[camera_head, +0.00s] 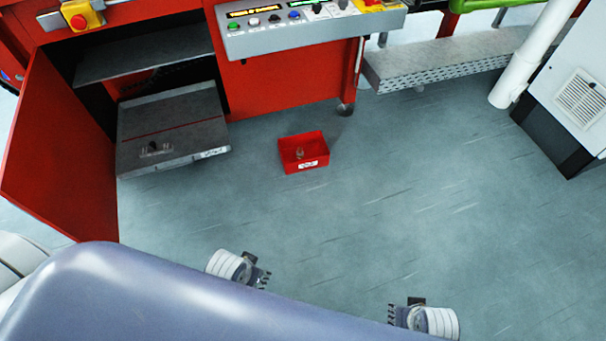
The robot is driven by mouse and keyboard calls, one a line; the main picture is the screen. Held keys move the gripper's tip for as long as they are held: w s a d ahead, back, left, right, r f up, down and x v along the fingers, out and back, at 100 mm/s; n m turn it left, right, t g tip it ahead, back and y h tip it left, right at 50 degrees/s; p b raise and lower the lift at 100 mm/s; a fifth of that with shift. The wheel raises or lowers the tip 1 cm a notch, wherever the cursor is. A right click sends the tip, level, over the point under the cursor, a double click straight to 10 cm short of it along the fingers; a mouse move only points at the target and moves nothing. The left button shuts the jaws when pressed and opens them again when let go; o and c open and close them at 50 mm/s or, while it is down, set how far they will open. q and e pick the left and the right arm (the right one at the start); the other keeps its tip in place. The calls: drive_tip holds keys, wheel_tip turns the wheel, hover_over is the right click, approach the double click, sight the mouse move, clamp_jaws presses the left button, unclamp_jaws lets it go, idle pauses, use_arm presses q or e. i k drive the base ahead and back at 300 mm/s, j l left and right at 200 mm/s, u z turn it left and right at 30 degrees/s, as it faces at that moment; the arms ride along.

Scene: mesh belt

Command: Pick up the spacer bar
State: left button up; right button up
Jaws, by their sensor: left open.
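I cannot make out the spacer bar for certain. A small red bin (316,163) with a white label stands on the floor in the middle. A small greyish-brown piece (299,153) is inside it, too small to identify. My left gripper (328,296) is at the bottom of the view, its two dark-tipped, white-ribbed fingers wide apart with only floor visible between them. It appears below the bin in the picture and apart from it. My own blue-grey arm covers the lower left. My right gripper is not in view.
A red machine holds a grey drawer or platform (170,118) with a small dark fitting (155,149) on it. An open red door (58,150) stands at left. A control panel (305,30) is above. A white cabinet (575,90) stands right. The floor (440,190) right of the bin is clear.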

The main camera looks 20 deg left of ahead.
sight(153, 150)
drive_tip(key=u, duration=1.7)
drive_tip(key=i+l+u, duration=0.1)
drive_tip(key=u, duration=0.3)
drive_tip(key=i+l+u, duration=0.1)
drive_tip(key=u, duration=0.3)
drive_tip(key=l+u, duration=0.4)
drive_tip(key=i+j, duration=0.05)
drive_tip(key=j, duration=0.05)
